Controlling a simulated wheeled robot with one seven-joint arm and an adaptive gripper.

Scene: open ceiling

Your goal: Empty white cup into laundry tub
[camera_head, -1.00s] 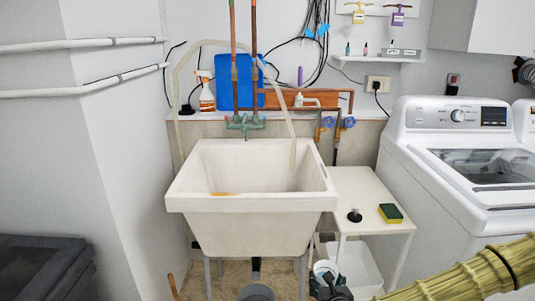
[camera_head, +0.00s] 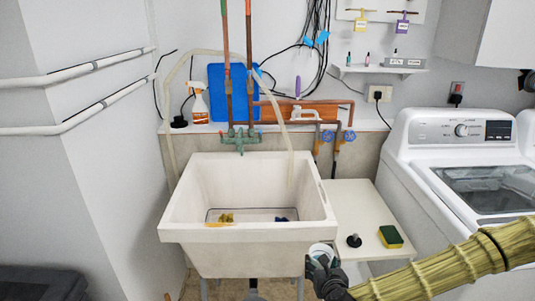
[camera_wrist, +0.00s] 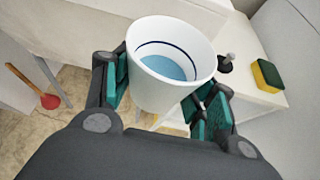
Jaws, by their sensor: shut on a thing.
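The white cup (camera_wrist: 172,62) is upright in the wrist view, with a dark line inside its rim and bluish liquid in it. My gripper (camera_wrist: 165,95) is shut around the cup's sides. In the head view the cup (camera_head: 321,250) shows near the tub's front right corner, with my gripper (camera_head: 325,272) below its rim. The laundry tub (camera_head: 245,231) is a cream basin on legs, to the left of the cup. Something yellow (camera_head: 226,217) and something dark blue (camera_head: 281,219) show inside the tub.
A small white table (camera_head: 365,205) right of the tub holds a black stopper (camera_head: 354,240) and a yellow-green sponge (camera_head: 391,236). A washing machine (camera_head: 460,160) stands further right. A hose (camera_head: 291,145) hangs into the tub. A plunger (camera_wrist: 48,101) stands on the floor.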

